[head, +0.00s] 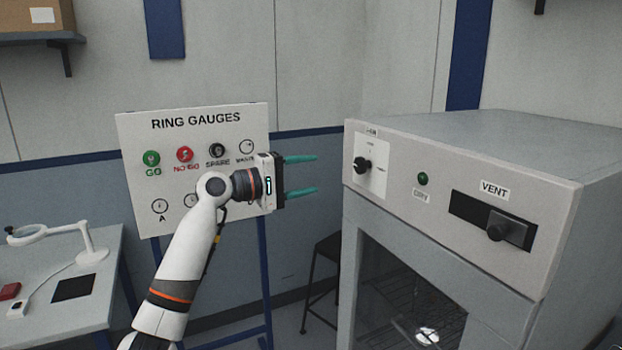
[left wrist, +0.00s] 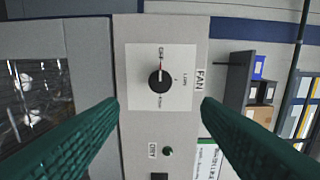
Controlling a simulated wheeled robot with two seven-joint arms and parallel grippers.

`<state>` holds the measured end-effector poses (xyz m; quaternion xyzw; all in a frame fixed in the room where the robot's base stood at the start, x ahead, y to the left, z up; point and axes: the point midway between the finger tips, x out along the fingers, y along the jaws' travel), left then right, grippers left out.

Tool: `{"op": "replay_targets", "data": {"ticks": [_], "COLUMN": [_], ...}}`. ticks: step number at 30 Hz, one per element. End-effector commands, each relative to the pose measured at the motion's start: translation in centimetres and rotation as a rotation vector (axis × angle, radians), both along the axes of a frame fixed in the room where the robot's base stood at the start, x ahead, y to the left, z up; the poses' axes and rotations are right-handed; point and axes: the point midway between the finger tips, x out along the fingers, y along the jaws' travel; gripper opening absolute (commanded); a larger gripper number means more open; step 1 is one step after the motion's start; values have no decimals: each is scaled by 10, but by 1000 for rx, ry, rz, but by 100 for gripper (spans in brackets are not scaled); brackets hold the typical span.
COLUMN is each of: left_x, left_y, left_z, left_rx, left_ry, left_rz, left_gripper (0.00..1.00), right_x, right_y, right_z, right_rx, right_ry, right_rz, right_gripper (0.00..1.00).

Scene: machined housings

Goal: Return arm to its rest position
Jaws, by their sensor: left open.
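My left gripper (head: 301,175) is open and empty in the head view, with its two green fingers pointing right toward the grey oven-like cabinet. A gap lies between the fingertips and the cabinet front (head: 430,212). The black fan knob (head: 363,165) sits on a white plate on that front. In the left wrist view the fan knob (left wrist: 160,78) appears between and beyond the green fingers, not touched, with its red mark pointing toward the label "OFF". My right gripper is not in view.
The ring gauges board (head: 190,130) stands behind my left arm. The cabinet also has a green lamp (head: 422,179) and a vent slider (head: 497,230). A dark stool (head: 322,262) stands between board and cabinet. A table (head: 95,300) with a magnifier lamp (head: 92,255) is at left.

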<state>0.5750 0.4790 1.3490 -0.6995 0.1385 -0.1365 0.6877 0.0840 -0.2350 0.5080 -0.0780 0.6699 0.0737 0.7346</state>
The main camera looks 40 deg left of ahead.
Motion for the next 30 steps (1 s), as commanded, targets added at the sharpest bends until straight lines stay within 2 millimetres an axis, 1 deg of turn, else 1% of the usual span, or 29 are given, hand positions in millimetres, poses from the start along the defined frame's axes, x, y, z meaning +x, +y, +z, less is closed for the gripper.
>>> {"op": "replay_targets", "data": {"ticks": [13,14,15,17,20,21,23,24,26,27,29,30], "left_x": [1,2,5,13,30,36,44,47,48,48,43,38], "left_y": [0,1,2,6,14,17,21,23,25,24,23,21], "left_z": [-2,-5,-12,-30,-85,-113,-159,-190,-237,-268,-314,-345], "left_rx": [1,1,4,12,45,68,109,140,194,230,290,331], "left_ry": [2,5,14,35,100,133,188,225,281,318,374,412], "left_rz": [2,5,12,31,82,106,139,160,183,196,207,211], "left_gripper": [58,58,58,58,58,58,58,58,58,58,58,58], "right_x": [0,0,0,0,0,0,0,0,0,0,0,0], "right_y": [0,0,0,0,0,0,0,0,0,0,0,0], "right_z": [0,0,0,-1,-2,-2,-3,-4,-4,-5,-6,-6], "right_rx": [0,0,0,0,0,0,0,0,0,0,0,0], "right_ry": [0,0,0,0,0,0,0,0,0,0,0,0], "right_rz": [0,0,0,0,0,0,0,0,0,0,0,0], "right_gripper": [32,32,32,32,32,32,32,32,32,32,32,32]}}
